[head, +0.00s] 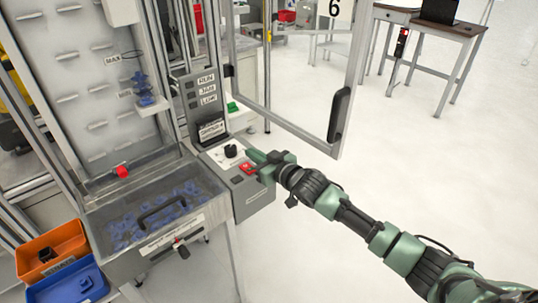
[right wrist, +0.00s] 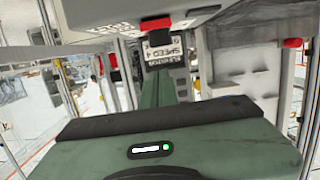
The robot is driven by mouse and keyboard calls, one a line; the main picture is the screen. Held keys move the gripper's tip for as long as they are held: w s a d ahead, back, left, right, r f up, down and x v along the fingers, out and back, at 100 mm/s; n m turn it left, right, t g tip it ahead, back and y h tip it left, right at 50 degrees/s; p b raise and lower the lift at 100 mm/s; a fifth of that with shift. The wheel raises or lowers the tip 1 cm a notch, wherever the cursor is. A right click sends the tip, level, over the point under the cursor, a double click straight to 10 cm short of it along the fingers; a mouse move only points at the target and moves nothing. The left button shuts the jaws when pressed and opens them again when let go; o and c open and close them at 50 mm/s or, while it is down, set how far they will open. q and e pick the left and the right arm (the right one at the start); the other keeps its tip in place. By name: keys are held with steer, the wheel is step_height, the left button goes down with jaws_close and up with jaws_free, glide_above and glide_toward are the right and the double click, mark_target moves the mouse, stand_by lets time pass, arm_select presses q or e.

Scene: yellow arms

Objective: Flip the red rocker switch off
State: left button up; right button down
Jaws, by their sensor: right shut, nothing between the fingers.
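The red rocker switch (head: 247,168) is on the sloped grey control panel (head: 257,198), below and right of a black knob (head: 230,151). Whether it is on or off is too small to tell. My right gripper (head: 254,156) is over the panel's right side, close by the switch; I cannot tell if it touches. Its green fingers are shut and empty, and they also show in the right wrist view (right wrist: 166,92). A small red part (right wrist: 155,23) shows beyond them there; I cannot tell if it is the switch. My left gripper is out of view.
A clear-lidded bin (head: 180,208) of blue parts stands left of the panel, with a red knob (head: 122,171) at its back. An upright label panel (head: 205,105) rises behind. An open framed door (head: 300,132) stands behind my right arm. Orange (head: 68,236) and blue bins are lower left.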

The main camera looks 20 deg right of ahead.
steer(key=r+b+v, duration=0.1)
steer(key=v, duration=0.7)
steer(key=shift+w+a+r, duration=0.1)
steer(key=shift+w, duration=0.05)
steer(key=s+d+f+m+g+h, duration=0.1)
steer(key=s+d+f+g+h, duration=0.15)
steer(key=f, duration=0.95)
steer(key=s+d+f+m+g+h, duration=0.1)
steer(key=d+f, duration=0.3)
steer(key=f, duration=0.8)
steer(key=s+d+f+g+h, duration=0.1)
steer(key=s+f, duration=0.4)
steer(key=f, duration=0.3)
steer(key=s+d+f+g+h, duration=0.1)
steer(key=s+f+g, duration=0.1)
steer(key=s+f, duration=0.5)
steer(key=s+a+f+g, duration=0.3)
steer(key=s+f+g, duration=0.1)
steer(key=s+f, duration=1.35)
steer(key=s+a+f+g, duration=0.1)
steer(key=s+a+f, duration=0.1)
steer(key=s, duration=0.8)
steer(key=s+a+f+g, duration=0.2)
steer(key=s, duration=0.9)
steer(key=shift+s+a, duration=0.25)
steer(key=shift+s, duration=0.05)
steer(key=shift+f+g, duration=0.1)
steer(key=shift+g, duration=0.15)
